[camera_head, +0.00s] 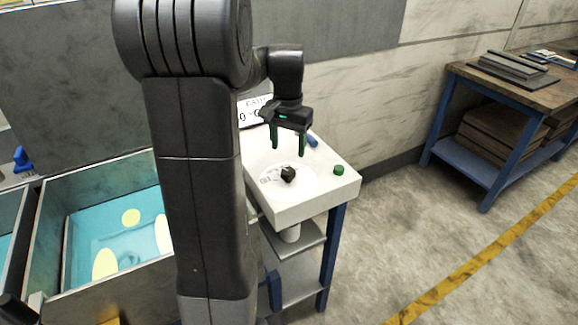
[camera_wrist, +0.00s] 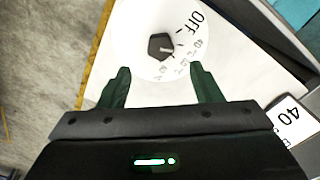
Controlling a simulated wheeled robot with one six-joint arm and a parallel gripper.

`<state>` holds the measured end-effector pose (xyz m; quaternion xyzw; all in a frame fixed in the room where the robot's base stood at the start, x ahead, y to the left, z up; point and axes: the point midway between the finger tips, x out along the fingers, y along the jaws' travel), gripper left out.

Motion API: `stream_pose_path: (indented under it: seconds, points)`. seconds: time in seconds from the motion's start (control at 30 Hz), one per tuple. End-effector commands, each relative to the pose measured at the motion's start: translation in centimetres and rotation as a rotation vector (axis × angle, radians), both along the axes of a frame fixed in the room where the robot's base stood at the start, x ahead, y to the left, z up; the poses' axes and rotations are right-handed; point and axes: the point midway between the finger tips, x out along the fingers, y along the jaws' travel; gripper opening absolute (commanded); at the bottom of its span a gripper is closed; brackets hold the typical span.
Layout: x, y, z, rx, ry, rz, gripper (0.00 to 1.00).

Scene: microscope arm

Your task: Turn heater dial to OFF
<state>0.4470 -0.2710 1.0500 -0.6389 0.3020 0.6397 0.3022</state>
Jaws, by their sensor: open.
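The heater dial is a small black knob (camera_head: 288,174) on a white disc with printed markings, on top of a white stand (camera_head: 325,190). In the wrist view the knob (camera_wrist: 160,47) sits beyond and between my fingertips, with "OFF" printed to its upper right and smaller marks to its right and below. A light line on the knob points right, towards the small marks below "OFF"; the exact mark is hard to read. My gripper (camera_head: 288,152) is open and empty above the stand, apart from the knob. It also shows in the wrist view (camera_wrist: 158,68).
A green cap (camera_head: 338,170) and a blue item (camera_head: 312,141) lie on the white top. A sign (camera_head: 252,110) stands behind it, partly hidden. A metal tank with blue liquid (camera_head: 120,235) is at the left. A wooden-topped bench (camera_head: 520,85) stands right; the floor between is clear.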

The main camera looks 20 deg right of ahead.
Motion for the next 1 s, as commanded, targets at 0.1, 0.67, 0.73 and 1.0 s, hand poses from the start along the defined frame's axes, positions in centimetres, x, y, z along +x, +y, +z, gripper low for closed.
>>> stream_pose_path:
  seconds: [0.1,0.67,0.73,1.0]
  points:
    - [-0.1,0.1,-2.7,0.002,0.004,0.001,0.59]
    - [0.0,0.0,-8.1,-0.001,-0.001,0.001,0.59]
    - [0.0,0.0,-8.1,-0.001,-0.001,0.001,0.59]
    - [0.0,0.0,-8.0,-0.001,-0.001,0.001,0.23]
